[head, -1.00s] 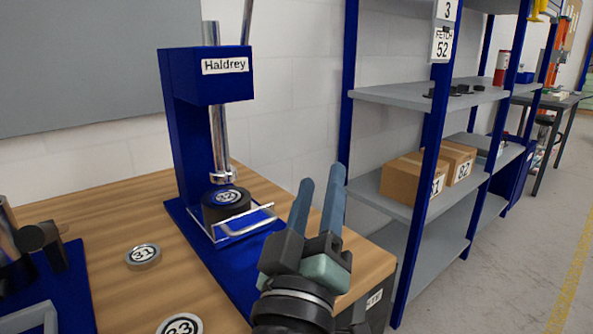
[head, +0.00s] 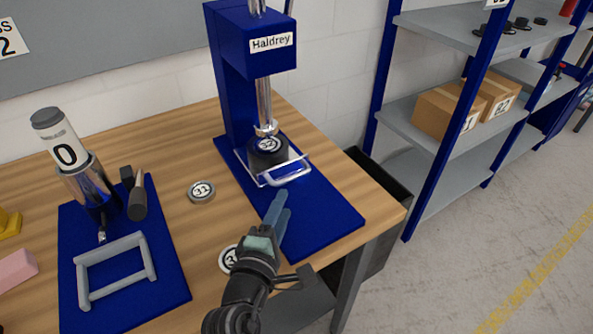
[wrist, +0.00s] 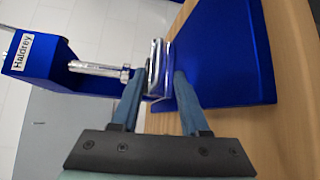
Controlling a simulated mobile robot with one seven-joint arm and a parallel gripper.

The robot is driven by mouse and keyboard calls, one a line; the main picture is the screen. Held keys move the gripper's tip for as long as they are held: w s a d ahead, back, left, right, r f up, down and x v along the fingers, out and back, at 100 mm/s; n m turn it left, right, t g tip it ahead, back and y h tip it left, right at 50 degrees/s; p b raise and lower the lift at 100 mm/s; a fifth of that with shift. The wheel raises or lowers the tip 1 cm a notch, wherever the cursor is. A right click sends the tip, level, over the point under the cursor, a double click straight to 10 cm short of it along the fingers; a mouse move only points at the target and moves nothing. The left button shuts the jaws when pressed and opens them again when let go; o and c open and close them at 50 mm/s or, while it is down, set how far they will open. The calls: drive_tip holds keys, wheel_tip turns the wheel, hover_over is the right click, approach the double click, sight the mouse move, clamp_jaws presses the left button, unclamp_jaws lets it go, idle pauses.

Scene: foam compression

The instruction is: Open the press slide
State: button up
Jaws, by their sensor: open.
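The blue Haldrey press (head: 272,48) stands on a blue base plate (head: 325,222) at the table's back edge. Under its chrome ram a dark puck labelled 32 (head: 268,160) sits on the press slide. The slide's bright wire handle (head: 288,172) faces the front. My gripper (head: 277,205) is just in front of the handle, low over the base plate. In the wrist view its two blue fingers are apart, and the chrome handle (wrist: 157,68) shows between their tips. I cannot tell whether either finger touches it.
A puck labelled 31 (head: 201,191) lies left of the press; another (head: 229,258) is partly hidden by my gripper. At left a blue-based device (head: 172,270) holds a metal cylinder and a grey frame. A shelf (head: 425,190) with boxes stands right.

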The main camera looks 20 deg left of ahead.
sight(296, 178)
drive_tip(key=w, duration=0.3)
drive_tip(key=w+f, duration=0.1)
drive_tip(key=w, duration=0.3)
drive_tip(key=w+a, duration=0.1)
drive_tip(key=w, duration=0.3)
drive_tip(key=shift+f+b, duration=0.2)
drive_tip(key=shift+b, duration=0.2)
drive_tip(key=shift+c, duration=0.3)
drive_tip(key=shift+s, duration=0.1)
clamp_jaws()
idle(0.5)
